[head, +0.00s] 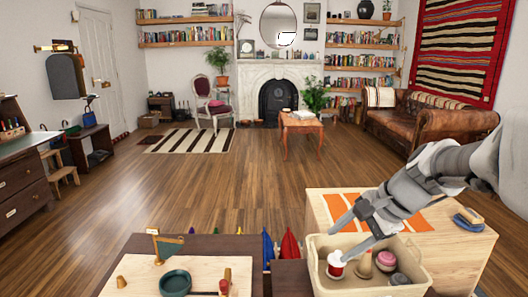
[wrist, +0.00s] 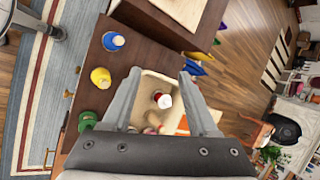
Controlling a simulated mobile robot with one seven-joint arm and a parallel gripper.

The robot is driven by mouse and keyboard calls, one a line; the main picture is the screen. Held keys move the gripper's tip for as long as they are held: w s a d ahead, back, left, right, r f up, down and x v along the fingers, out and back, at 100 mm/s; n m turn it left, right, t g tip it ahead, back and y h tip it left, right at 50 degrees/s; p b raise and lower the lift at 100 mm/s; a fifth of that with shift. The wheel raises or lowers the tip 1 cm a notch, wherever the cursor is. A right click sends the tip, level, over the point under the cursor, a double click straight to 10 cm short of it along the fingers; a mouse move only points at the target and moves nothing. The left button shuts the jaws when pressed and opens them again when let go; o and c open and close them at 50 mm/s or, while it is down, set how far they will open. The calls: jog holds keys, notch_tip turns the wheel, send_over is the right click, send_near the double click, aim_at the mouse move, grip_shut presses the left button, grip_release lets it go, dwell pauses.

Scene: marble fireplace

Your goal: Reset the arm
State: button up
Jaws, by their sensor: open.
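My gripper (head: 358,228) reaches in from the right in the head view, above a cream bin (head: 415,278). Its two fingers are apart with nothing between them. In the wrist view the open gripper (wrist: 160,71) points down over the bin (wrist: 172,84). The bin holds a red and white piece (head: 335,265), a tan cone-like piece (head: 364,264), a pink and dark round piece (head: 386,261) and a dark piece. The red and white piece (wrist: 162,100) also shows between the fingers in the wrist view, below them. My fingers hide part of the bin.
Open wooden floor (head: 225,190) lies beyond.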

jog(key=s+r+n+h, duration=0.3)
jog(key=s+r+n, duration=0.1)
jog(key=s, duration=0.5)
jog(key=s+a+f+n+t+h+b, duration=0.1)
jog(key=s+a+f+n+h+b, duration=0.1)
jog(key=s+f+n, duration=0.4)
jog(key=s+n+b, duration=0.1)
jog(key=s+n, duration=0.2)
jog(key=shift+s+f, duration=0.2)
jog(key=shift+f, duration=0.1)
